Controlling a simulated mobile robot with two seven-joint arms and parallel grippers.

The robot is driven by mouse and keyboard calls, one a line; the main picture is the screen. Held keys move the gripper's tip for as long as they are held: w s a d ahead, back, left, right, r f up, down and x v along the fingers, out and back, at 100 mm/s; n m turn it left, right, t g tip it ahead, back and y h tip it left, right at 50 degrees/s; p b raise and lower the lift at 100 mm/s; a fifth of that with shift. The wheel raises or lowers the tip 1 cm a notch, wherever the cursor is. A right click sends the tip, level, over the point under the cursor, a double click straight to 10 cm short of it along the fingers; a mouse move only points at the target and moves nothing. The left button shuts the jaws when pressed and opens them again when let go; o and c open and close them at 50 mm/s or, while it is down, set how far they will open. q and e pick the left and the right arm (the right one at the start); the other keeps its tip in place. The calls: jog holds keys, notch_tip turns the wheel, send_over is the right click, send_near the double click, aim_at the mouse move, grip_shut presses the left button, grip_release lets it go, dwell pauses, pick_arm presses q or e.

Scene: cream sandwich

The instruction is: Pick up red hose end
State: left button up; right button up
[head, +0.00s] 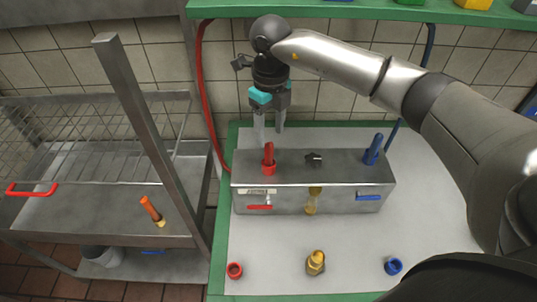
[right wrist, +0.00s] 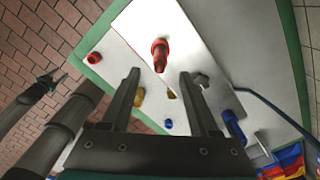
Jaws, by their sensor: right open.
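The red hose end (head: 269,155) stands upright in a red collar on top of a metal box (head: 335,167), near its left end. My right gripper (head: 269,138) is open and points down just above and behind it, with nothing between its fingers. In the right wrist view the red hose end (right wrist: 160,52) lies beyond the fingertips, between the lines of the two open fingers (right wrist: 160,78). What seems to be my left gripper (right wrist: 50,82) shows small at the left of that view; its jaws cannot be made out.
A blue hose end (head: 373,149) and a black knob (head: 314,159) are also on the box. A red fitting (head: 234,270), a brass fitting (head: 316,263) and a blue fitting (head: 393,266) lie in front. A red hose (head: 206,85) hangs behind. A metal post (head: 150,135) stands left.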

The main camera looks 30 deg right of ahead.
aim_at(269, 145)
jog(key=f, duration=0.2)
jog(key=f+p, duration=0.1)
jog(key=f, duration=0.1)
jog(key=shift+w+a+f, duration=0.1)
jog(key=shift+w+f, duration=0.1)
jog(key=shift+f, duration=0.75)
grip_shut()
